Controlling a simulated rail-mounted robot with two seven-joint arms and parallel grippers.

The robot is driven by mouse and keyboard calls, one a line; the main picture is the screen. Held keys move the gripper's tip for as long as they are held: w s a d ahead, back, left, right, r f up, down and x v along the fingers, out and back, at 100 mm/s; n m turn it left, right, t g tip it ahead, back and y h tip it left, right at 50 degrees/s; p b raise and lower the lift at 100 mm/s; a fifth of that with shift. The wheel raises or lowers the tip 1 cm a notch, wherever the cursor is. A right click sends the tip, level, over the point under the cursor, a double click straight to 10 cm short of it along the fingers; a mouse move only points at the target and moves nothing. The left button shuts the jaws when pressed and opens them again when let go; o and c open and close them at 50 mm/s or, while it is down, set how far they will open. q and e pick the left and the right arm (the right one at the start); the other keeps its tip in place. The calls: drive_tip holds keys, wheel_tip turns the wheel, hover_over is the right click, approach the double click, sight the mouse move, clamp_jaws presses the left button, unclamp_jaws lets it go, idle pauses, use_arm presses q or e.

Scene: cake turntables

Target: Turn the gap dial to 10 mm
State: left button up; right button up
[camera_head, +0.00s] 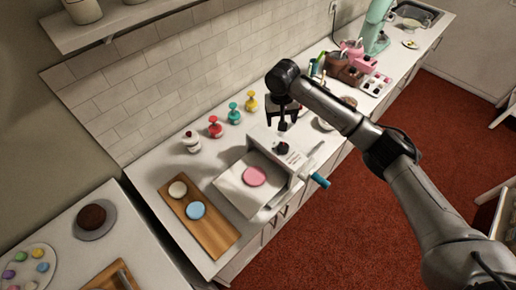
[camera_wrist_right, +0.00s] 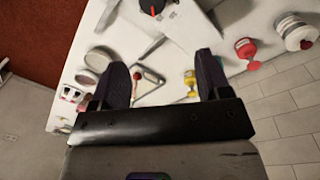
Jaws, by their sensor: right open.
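The white sheeter (camera_head: 240,191) stands on the counter with a pink disc (camera_head: 255,176) on its bed. Its black gap dial (camera_head: 281,148) sits on top of the housing. The dial also shows at the top edge of the right wrist view (camera_wrist_right: 152,6), partly cut off, with an orange-red mark. Its scale is too small to read. My right gripper (camera_head: 283,122) is above the dial, apart from it. In the wrist view its two dark fingers (camera_wrist_right: 163,80) are spread, with nothing held between them. My left gripper is not in view.
A blue crank handle (camera_head: 320,180) sticks out at the sheeter's front right. A red stamp (camera_head: 215,127), a teal stamp (camera_head: 234,113) and a yellow stamp (camera_head: 251,101) stand along the wall. A wooden board (camera_head: 213,229) with discs lies to the left.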

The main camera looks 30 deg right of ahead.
sight(283, 146)
drive_tip(key=f+m, duration=0.1)
drive_tip(key=f, duration=0.3)
drive_tip(key=s+f+m, duration=0.1)
drive_tip(key=f, duration=0.3)
drive_tip(key=d+f+m+p, duration=0.1)
drive_tip(key=f, duration=0.3)
drive_tip(key=shift+s+f+m+g, duration=0.3)
drive_tip(key=shift+s+m, duration=0.1)
drive_tip(key=shift+f, duration=0.5)
